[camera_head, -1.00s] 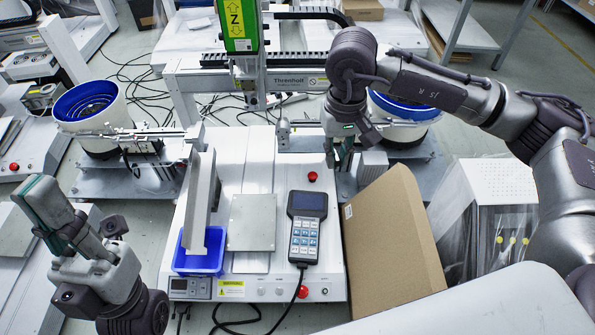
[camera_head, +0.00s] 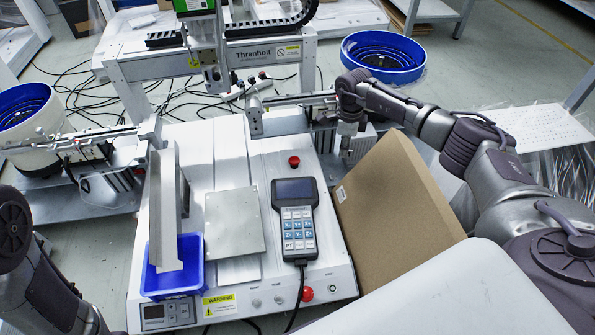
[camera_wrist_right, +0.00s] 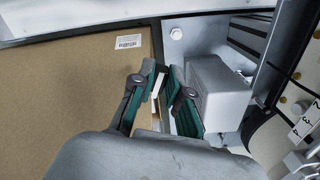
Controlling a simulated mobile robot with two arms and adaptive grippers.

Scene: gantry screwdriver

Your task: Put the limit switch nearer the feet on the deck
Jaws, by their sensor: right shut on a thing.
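My right gripper (camera_head: 346,150) is low in the gap between the cardboard box and the right feeder's stand, to the right of the white machine deck (camera_head: 218,150). In the right wrist view its teal-padded fingers (camera_wrist_right: 163,103) are close together on a small, narrow, pale piece (camera_wrist_right: 157,88). Its shape is mostly hidden, so I cannot tell for certain that it is a limit switch. I cannot make out another limit switch. My left arm shows at the lower left of the head view, but its fingers are out of the picture.
The cardboard box (camera_head: 395,205) leans at the deck's right side. On the deck are a handheld pendant (camera_head: 295,222), a grey plate (camera_head: 235,222), a red button (camera_head: 294,161) and a blue bin (camera_head: 190,275) with a long metal profile (camera_head: 165,215). A blue-rimmed bowl feeder (camera_head: 383,58) stands behind.

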